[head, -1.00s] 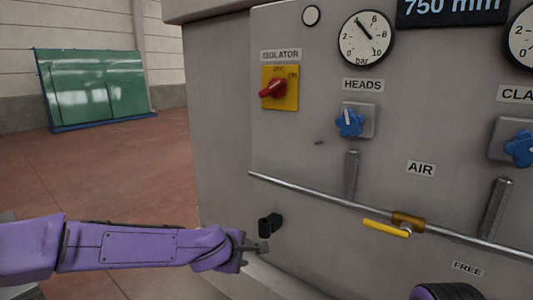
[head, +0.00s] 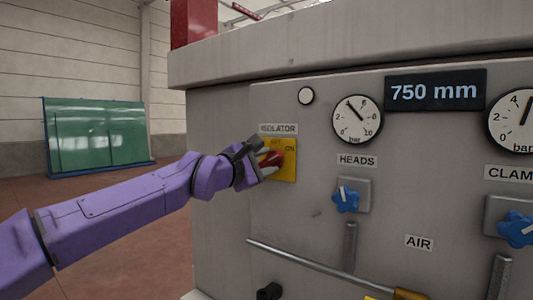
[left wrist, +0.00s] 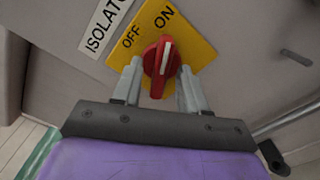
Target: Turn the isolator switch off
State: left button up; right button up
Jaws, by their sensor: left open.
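The isolator switch is a red rotary knob (head: 273,159) on a yellow plate (head: 288,165) under an ISOLATOR label (head: 278,129). In the left wrist view the red knob (left wrist: 161,66) has a white mark that points roughly toward ON. OFF is printed to the left of ON on the yellow plate (left wrist: 190,36). My left gripper (head: 266,162) is open at the knob and partly covers it in the head view. In the left wrist view its fingers (left wrist: 160,78) stand on either side of the knob. Whether they touch it I cannot tell. My right gripper is not in view.
Right of the switch are a blue HEADS knob (head: 346,199), a pressure gauge (head: 357,120) and a 750 mm display (head: 434,91). A metal rail (head: 320,264) crosses the panel below. Green glass sheets (head: 97,135) stand far off at left.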

pick_arm(q)
jog(key=shift+w+d, duration=0.15)
jog(key=shift+w, duration=0.15)
jog(key=shift+c, duration=0.3)
grip_shut()
jog(key=shift+n, duration=0.3)
jog(key=n, duration=0.5)
jog(key=shift+f+n, duration=0.1)
jog(key=shift+n, duration=0.3)
jog(key=n+b, duration=0.1)
jog(key=n, duration=0.4)
jog(key=shift+d+n, duration=0.1)
jog(key=shift+n, duration=0.3)
